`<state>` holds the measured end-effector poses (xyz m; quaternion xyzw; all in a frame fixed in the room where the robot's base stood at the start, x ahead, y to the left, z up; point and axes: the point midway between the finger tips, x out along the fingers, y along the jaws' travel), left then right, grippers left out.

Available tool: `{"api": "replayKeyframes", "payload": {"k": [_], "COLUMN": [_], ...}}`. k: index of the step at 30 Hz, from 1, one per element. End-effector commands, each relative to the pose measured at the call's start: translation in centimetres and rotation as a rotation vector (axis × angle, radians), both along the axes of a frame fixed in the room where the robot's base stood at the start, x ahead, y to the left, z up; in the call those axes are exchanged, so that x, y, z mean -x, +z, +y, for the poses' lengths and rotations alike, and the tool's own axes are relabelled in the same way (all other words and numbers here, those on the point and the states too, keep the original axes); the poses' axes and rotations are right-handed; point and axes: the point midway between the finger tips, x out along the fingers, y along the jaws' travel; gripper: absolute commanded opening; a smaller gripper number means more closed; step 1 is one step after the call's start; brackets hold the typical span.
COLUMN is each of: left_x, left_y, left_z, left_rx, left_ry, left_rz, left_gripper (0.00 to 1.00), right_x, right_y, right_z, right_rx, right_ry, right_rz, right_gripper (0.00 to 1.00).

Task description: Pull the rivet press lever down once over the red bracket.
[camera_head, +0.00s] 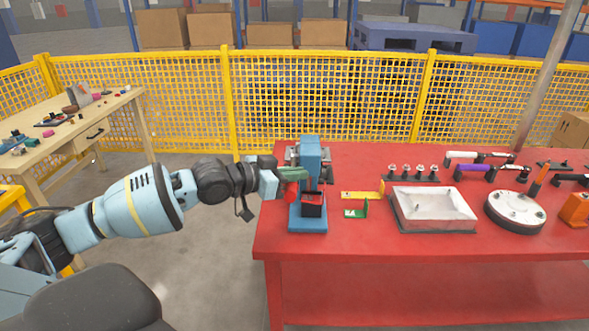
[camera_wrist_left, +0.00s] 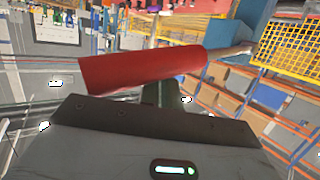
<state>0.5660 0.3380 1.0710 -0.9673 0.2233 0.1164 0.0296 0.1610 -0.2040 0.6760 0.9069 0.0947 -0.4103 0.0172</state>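The blue rivet press (camera_head: 310,158) stands at the left end of the red table. A red bracket (camera_head: 313,197) appears to sit on the dark block at the front of the press. The lever's red grip (camera_head: 290,190) is at the left side of the press; in the left wrist view the red grip (camera_wrist_left: 145,70) lies across the picture, close to the camera. My left gripper (camera_head: 291,174) is at the lever, just above the grip in the head view. One dark finger (camera_wrist_left: 160,93) shows behind the grip; whether the fingers close on it is unclear. My right gripper is out of view.
A yellow bracket (camera_head: 362,195) and a green bracket (camera_head: 356,212) lie right of the press. Beyond are a white tray (camera_head: 432,205), a round fixture (camera_head: 516,208) and several tools. A yellow mesh fence (camera_head: 330,95) stands behind; a wooden bench (camera_head: 75,120) is at left.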

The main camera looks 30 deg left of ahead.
Motion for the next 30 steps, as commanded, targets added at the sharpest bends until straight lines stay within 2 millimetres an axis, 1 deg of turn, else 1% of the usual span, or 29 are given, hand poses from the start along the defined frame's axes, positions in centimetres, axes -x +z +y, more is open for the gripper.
{"api": "replayKeyframes", "payload": {"k": [1, 6, 20, 23, 30], "left_x": [-0.2, -0.2, -0.1, -0.1, -0.1], "left_y": [-1.4, -2.4, -2.4, -2.9, -4.7], "left_z": [0.4, 0.4, 0.2, 0.1, 0.1], "left_rx": [-0.006, -0.005, -0.001, 0.000, 0.000], "left_ry": [0.010, 0.010, 0.005, 0.004, 0.003], "left_rz": [0.018, 0.015, 0.007, 0.008, 0.011], "left_gripper": [0.00, 0.00, 0.00, 0.00, 0.00], "right_x": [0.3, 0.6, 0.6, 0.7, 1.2], "right_y": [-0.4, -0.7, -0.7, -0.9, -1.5], "right_z": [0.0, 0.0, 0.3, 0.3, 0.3], "right_rx": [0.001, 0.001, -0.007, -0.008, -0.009], "right_ry": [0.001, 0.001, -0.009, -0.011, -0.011], "right_rz": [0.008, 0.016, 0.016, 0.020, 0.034], "right_gripper": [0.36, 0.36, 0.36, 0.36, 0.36]}}
